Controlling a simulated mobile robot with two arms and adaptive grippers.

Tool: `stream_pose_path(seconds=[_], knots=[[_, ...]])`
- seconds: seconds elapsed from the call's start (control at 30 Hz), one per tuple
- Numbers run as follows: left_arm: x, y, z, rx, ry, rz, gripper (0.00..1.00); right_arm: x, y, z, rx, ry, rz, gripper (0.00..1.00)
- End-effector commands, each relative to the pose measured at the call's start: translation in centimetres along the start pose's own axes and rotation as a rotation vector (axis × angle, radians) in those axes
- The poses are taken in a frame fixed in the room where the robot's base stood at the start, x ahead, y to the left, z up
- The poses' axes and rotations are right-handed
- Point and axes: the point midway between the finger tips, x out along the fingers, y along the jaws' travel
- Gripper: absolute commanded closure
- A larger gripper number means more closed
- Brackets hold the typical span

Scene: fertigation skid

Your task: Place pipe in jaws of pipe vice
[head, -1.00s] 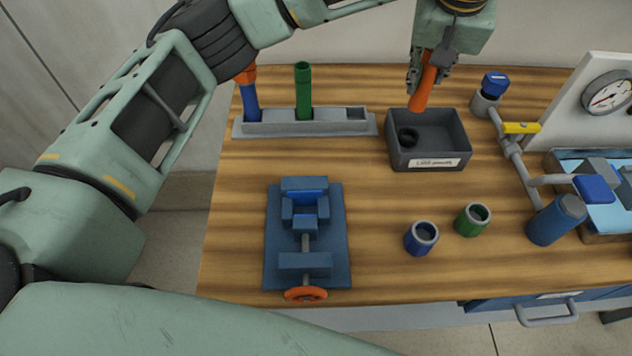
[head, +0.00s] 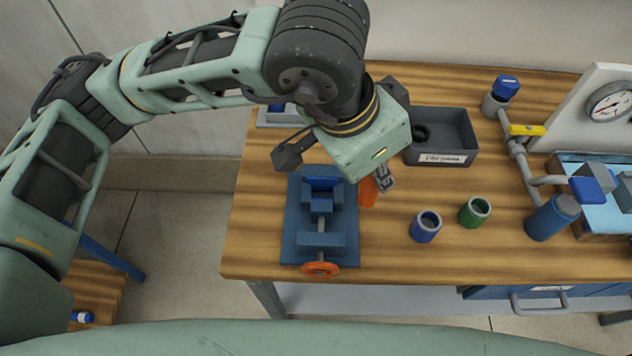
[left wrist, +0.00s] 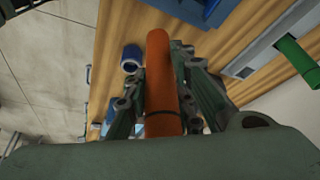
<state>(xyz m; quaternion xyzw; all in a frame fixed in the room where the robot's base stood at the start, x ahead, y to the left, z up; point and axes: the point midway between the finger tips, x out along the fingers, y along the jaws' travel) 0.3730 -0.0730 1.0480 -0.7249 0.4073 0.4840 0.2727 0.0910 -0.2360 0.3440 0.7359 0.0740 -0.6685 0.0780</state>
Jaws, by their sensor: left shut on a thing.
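The blue pipe vice (head: 321,240) stands on the bench, its jaws (head: 322,190) facing up and an orange handwheel (head: 320,269) at its front. An orange pipe (head: 368,191) is just right of the vice, apart from the jaws in the picture. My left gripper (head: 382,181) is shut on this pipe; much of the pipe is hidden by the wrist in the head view. In the left wrist view the orange pipe (left wrist: 159,75) lies between the fingers, with part of the blue vice (left wrist: 195,8) at the top edge. My right gripper is not in view.
A blue fitting (head: 425,228) and a green fitting (head: 474,212) stand right of the vice. A grey bin (head: 440,130) is behind them. The rack (head: 268,118) is mostly hidden by my arm; its green pipe (left wrist: 297,60) shows in the wrist view. Valve piping (head: 515,150) is at right.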

Motion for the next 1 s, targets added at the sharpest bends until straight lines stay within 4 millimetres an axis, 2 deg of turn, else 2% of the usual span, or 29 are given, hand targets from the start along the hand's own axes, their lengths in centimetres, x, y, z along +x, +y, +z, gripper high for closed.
stream_pose_path(seconds=[0.03,0.2,0.4,0.57,0.8,1.0], knots=[[0.5,-1.2,0.9,-0.010,-0.004,0.001,1.00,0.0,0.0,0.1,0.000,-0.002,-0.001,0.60],[2.0,-4.7,3.4,-0.011,-0.003,0.000,1.00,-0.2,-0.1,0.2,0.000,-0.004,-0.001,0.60],[3.0,-7.2,5.0,-0.006,0.000,-0.001,1.00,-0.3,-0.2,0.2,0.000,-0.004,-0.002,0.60],[3.6,-7.6,5.5,-0.004,-0.001,-0.001,1.00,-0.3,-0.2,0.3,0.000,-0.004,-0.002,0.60],[6.7,-7.5,6.8,-0.004,-0.003,0.001,1.00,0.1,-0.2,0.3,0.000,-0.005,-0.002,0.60],[6.9,-7.6,6.8,-0.003,0.000,-0.002,1.00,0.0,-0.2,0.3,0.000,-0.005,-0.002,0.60]])
